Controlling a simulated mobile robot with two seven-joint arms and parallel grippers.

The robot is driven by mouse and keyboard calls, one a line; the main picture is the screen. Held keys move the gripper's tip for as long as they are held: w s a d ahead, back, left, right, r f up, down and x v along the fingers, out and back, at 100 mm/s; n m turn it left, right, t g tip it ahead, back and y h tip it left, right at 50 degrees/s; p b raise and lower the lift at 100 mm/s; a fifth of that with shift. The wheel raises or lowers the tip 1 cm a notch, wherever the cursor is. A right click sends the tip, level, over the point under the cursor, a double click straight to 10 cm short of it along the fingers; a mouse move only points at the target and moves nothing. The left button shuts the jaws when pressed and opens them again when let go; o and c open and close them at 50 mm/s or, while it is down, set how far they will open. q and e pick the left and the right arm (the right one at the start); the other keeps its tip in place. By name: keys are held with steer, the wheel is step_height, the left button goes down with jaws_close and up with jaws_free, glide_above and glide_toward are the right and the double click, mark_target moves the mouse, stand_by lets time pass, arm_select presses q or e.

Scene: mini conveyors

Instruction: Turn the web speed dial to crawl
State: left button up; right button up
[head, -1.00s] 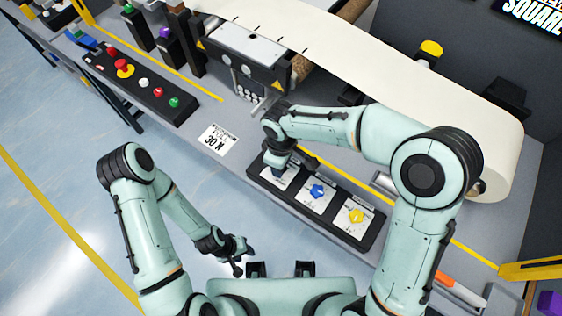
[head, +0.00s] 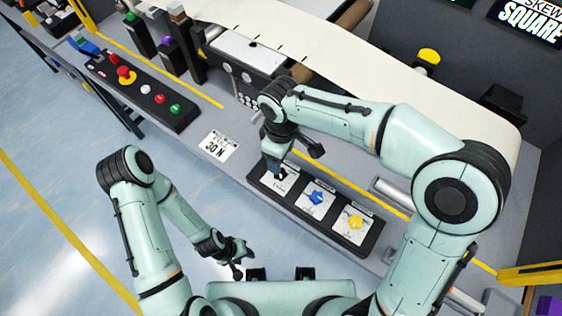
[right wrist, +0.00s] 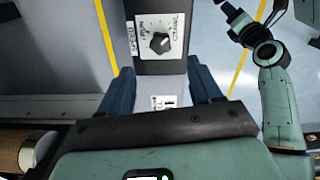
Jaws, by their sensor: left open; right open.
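The web speed dial is a black knob (right wrist: 159,42) on a white plate in the right wrist view. Printed words flank it, with what reads as CRAWL on the right. A small light mark shows on the knob, but its exact pointing is too small to tell. In the head view its plate (head: 283,178) is the leftmost of three on a black panel, partly hidden by my right gripper (head: 274,168). That gripper is open, its two dark fingers (right wrist: 160,78) apart from the knob, with nothing between them. My left gripper (head: 238,264) is open and empty, away from the panel.
A blue knob (head: 317,198) and a yellow knob (head: 355,222) sit on the same panel. A button box (head: 140,92) with a red emergency stop stands at the left. A white web (head: 400,80) runs behind my right arm. A white card (head: 218,146) lies nearby.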

step_height(320, 180, up, 4)
steer(key=shift+r, duration=0.2)
stand_by(0.6)
